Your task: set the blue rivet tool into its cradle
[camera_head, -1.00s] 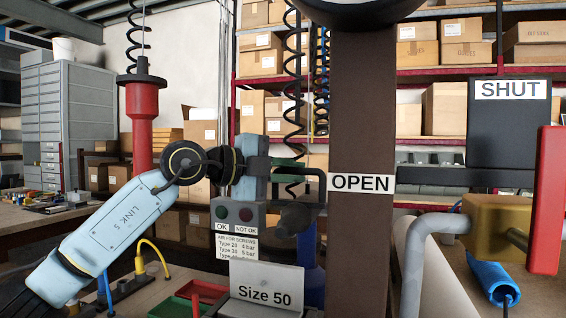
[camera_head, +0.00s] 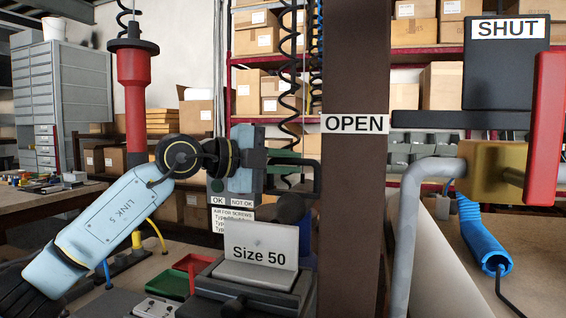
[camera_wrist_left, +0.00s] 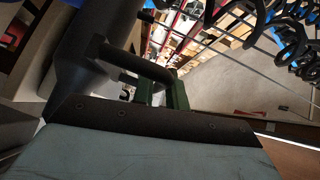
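A blue cylindrical tool (camera_head: 485,238), which looks like the rivet tool, is at the right of the head view, tilted, with a dark opening at its near end and a dark cable below. I cannot make out a cradle with certainty. My left gripper (camera_head: 305,177) is in mid-view, left of the brown post and well apart from the blue tool. Its dark fingers and green pads show, but their gap is unclear. Parts of the left gripper also show in the left wrist view (camera_wrist_left: 160,85). Nothing is clearly held in it. My right gripper is out of view.
A brown post (camera_head: 354,220) marked OPEN stands between my left gripper and the blue tool. A grey pipe (camera_head: 408,225), brass valve block (camera_head: 490,168) and red handle (camera_head: 544,130) stand near the tool. A "Size 50" block (camera_head: 262,255) sits below my gripper. A red tool (camera_head: 132,95) hangs at left.

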